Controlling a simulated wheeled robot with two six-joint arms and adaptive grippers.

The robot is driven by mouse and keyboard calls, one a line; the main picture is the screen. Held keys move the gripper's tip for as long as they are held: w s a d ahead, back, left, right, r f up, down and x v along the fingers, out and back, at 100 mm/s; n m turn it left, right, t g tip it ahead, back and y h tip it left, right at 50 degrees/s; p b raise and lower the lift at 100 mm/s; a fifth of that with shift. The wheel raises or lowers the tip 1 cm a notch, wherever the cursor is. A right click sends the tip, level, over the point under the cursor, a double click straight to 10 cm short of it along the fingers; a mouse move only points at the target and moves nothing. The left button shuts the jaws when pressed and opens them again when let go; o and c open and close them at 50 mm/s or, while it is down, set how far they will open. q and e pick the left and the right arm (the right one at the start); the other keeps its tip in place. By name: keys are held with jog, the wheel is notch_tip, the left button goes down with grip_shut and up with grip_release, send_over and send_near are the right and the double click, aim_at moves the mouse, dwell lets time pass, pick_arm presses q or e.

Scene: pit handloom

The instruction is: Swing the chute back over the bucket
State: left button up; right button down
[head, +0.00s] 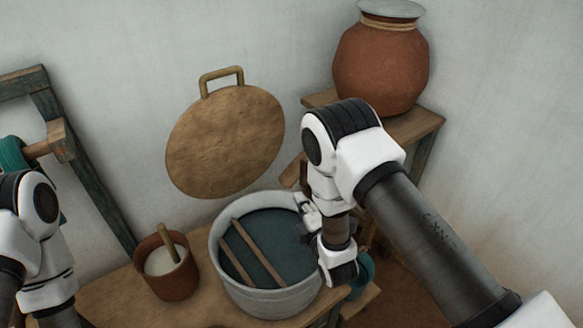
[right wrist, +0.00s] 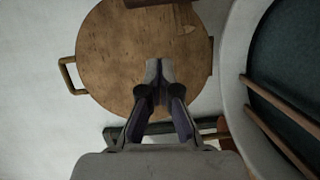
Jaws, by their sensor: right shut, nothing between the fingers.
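The grey bucket (head: 270,297) stands on the wooden table with dark liquid in it and two wooden sticks lying across it. Its pale rim also shows at the right of the right wrist view (right wrist: 233,60). My right gripper (head: 303,205) is shut and empty, at the bucket's far right rim. Its closed fingertips show in the right wrist view (right wrist: 158,72), in front of the round wooden lid. I cannot surely tell the chute; a brown wooden piece (head: 292,173) shows partly behind my right arm. My left arm is at the left edge; its gripper is out of view.
The round wooden lid (head: 225,140) with a handle is upright by the wall behind the bucket. A clay pot (head: 171,277) with pale contents and a stick stands left of the bucket. A large clay jar (head: 380,65) sits on a wooden stand (head: 425,122). A dark frame stands left.

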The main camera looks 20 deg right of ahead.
jog(key=w+a+r+p, duration=0.1)
jog(key=w+r+p, duration=0.15)
jog(key=w, duration=0.95)
jog(key=shift+n+t, duration=0.3)
jog(key=shift+n, duration=0.1)
jog(key=d, duration=0.1)
jog(key=s+d+f+p, duration=0.1)
jog(key=d+p, duration=0.1)
jog(key=shift+s+d+f, duration=0.2)
jog(key=shift+s+d, duration=0.1)
jog(key=shift+s, duration=0.05)
